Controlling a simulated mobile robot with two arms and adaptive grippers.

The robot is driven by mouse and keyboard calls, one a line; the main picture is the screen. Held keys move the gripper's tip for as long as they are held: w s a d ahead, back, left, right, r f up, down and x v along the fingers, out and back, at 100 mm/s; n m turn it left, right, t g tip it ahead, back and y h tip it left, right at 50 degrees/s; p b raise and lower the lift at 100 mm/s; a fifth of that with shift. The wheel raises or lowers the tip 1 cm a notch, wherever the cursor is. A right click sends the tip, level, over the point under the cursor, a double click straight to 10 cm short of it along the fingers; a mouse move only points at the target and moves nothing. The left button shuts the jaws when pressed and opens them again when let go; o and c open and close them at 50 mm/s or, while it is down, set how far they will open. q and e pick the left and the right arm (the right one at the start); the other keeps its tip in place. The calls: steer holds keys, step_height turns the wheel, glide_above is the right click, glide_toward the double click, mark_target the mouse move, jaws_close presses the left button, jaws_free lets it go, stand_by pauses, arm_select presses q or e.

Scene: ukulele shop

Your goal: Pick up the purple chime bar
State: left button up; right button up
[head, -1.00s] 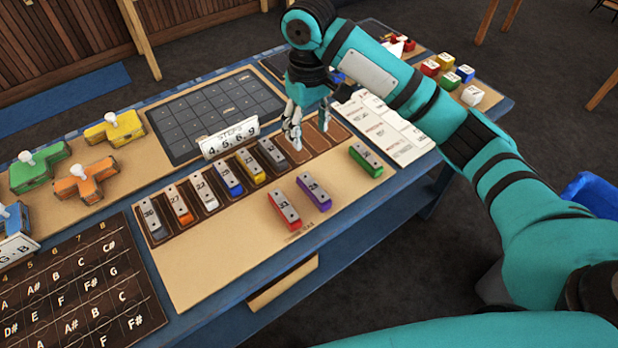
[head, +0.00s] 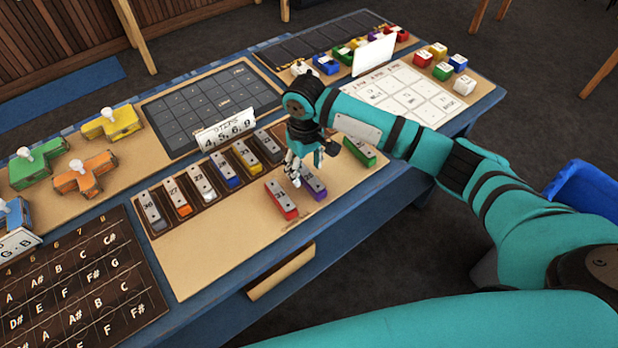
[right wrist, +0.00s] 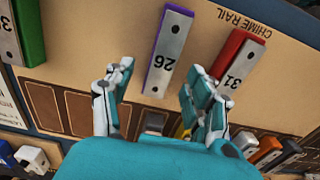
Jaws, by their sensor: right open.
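The purple chime bar (head: 315,189) has a silver top and lies on the tan board, partly hidden by my right gripper in the head view. In the right wrist view the purple bar (right wrist: 167,55) is marked 26. My right gripper (head: 295,171) is open and empty near its rail-side end. In the right wrist view the fingertips (right wrist: 155,84) are spread to either side of the bar's near end, the right finger close to the red bar. I cannot tell how high they are above the board. My left gripper is not in view.
A red chime bar (head: 281,200) and a green one (head: 359,149) flank the purple bar. Several bars stand in the dark rail (head: 178,216), which has empty slots. A steps card (head: 226,134) stands behind. The board's front left is clear.

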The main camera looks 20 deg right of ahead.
steer(key=shift+f, duration=1.1)
jaws_close()
steer(key=shift+r, duration=0.15)
